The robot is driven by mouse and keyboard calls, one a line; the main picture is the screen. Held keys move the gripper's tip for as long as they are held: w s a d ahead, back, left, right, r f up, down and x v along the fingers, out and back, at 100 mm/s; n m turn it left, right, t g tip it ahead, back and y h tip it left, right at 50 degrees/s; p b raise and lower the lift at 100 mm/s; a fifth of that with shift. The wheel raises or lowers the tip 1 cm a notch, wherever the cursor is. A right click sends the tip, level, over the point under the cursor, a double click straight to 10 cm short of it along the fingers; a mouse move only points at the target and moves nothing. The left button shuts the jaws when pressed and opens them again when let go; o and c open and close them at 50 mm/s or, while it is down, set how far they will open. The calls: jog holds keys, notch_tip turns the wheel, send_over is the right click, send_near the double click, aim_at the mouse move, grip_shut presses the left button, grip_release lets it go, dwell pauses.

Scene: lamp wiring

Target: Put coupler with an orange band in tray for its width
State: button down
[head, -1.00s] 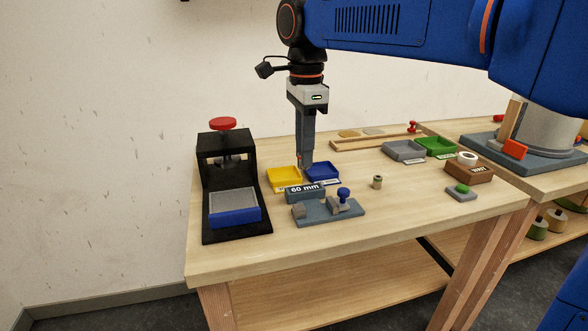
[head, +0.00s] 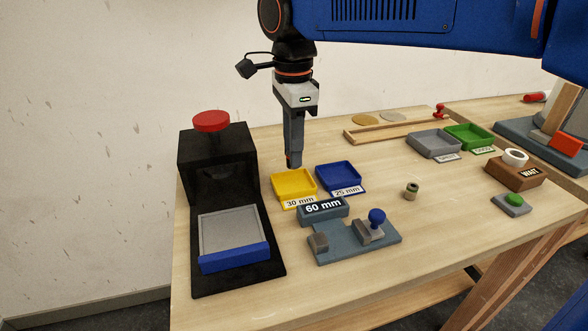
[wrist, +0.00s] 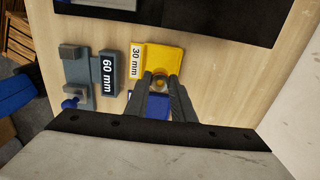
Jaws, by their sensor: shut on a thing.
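My gripper (head: 293,162) is shut on a small coupler with an orange band (wrist: 160,81), mostly hidden between the fingers. In the wrist view the fingertips overlap the yellow tray (wrist: 160,58), near its edge toward the blue tray. In the head view the fingertips show at the back edge of the yellow tray (head: 294,184), labelled 30 mm; their exact height above it I cannot tell. The blue tray (head: 338,177), labelled 25 mm, stands to its right and shows partly behind the fingers in the wrist view (wrist: 147,106). Both trays look empty.
A grey gauge with a 60 mm block (head: 323,209) stands in front of the trays. A black press (head: 217,160) with a red knob is to the left. Another small coupler (head: 411,190) stands to the right. Grey and green trays (head: 434,143) are at the back right.

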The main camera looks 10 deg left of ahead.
jog(key=shift+f, duration=2.65)
jog(key=shift+f, duration=0.1)
jog(key=c, duration=1.8)
grip_release()
notch_tip(320, 180, up, 12)
jog(key=shift+r, duration=0.15)
